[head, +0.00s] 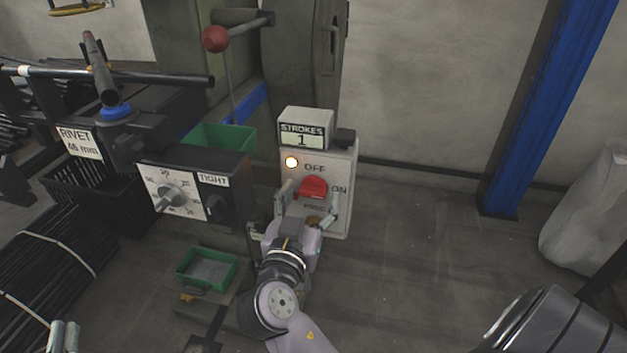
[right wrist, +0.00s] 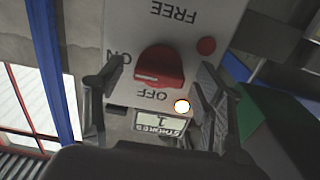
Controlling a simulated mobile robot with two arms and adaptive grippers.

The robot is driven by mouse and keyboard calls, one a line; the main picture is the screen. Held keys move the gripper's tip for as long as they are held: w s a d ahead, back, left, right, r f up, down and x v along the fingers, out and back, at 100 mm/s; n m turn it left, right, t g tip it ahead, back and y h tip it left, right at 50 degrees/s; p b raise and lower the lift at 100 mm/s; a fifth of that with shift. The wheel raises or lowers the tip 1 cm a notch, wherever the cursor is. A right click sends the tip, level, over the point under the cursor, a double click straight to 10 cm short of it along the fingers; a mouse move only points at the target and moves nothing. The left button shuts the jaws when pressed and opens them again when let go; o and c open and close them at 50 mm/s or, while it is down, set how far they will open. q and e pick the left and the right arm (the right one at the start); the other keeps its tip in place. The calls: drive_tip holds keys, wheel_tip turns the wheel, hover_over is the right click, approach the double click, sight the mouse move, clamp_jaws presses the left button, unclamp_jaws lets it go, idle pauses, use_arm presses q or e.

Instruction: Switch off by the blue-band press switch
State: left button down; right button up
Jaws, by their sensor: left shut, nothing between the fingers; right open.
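The switch box (head: 343,165) is a pale panel marked OFF, ON and FREE. Its red knob (head: 314,188) also shows in the right wrist view (right wrist: 160,66), upside down; a pale mark lies on its lower left edge, and I cannot tell its exact setting. A lamp (head: 291,162) beside OFF is lit. My right gripper (head: 310,205) is open in front of the panel, its fingers on either side of the knob with gaps to it (right wrist: 155,100). My left gripper (head: 65,337) is shut and empty at the bottom left, far from the switch.
A counter (head: 305,128) reading STROKES 1 sits on the switch box. Left are a dial box (head: 195,190) marked TIGHT, a rivet sign (head: 80,142), a blue ring (head: 115,111), green bins (head: 222,137) and a red-ball lever (head: 215,39). Floor at right is mostly clear.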

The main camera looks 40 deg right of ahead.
drive_tip(key=shift+w+d, duration=0.1)
drive_tip(key=shift+d, duration=0.05)
drive_tip(key=shift+c, duration=0.2)
drive_tip(key=c, duration=1.1)
